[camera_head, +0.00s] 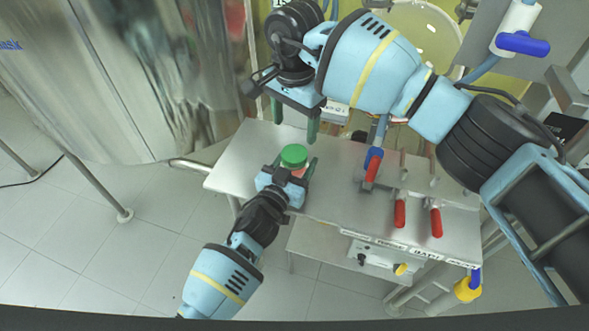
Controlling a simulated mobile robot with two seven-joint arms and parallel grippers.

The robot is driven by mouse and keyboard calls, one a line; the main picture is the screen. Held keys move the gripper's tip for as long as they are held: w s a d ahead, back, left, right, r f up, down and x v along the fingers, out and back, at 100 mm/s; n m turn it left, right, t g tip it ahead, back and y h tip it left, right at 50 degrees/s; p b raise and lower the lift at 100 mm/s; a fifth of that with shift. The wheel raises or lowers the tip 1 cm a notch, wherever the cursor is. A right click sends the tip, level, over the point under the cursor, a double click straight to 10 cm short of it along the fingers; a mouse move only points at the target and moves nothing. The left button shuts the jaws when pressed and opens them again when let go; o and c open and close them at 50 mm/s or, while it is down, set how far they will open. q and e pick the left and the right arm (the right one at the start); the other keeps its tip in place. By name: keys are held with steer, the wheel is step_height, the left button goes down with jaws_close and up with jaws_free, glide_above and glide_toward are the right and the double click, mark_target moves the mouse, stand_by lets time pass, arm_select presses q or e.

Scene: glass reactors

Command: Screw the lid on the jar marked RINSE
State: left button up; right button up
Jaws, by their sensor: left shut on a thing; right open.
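A small jar (297,171) with a green lid (294,155) on top stands at the left part of the metal table (240,157). My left gripper (293,172) is shut around the jar from the front, just below the lid. My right gripper (296,125) hangs open above and behind the jar, its green fingers pointing down and holding nothing. The lid sits on the jar's mouth; I cannot tell whether it is threaded. No RINSE marking is readable on the jar from here.
Red-handled valves (400,213) and a blue-and-red handle (373,165) stand on the table to the right. A large steel vessel (130,70) fills the upper left. The table's left corner is bare.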

mark_target(294, 153)
steer(key=n, duration=0.6)
steer(key=shift+n, duration=0.4)
steer(key=n, duration=0.6)
steer(key=shift+n, duration=0.3)
steer(key=shift+f, duration=4)
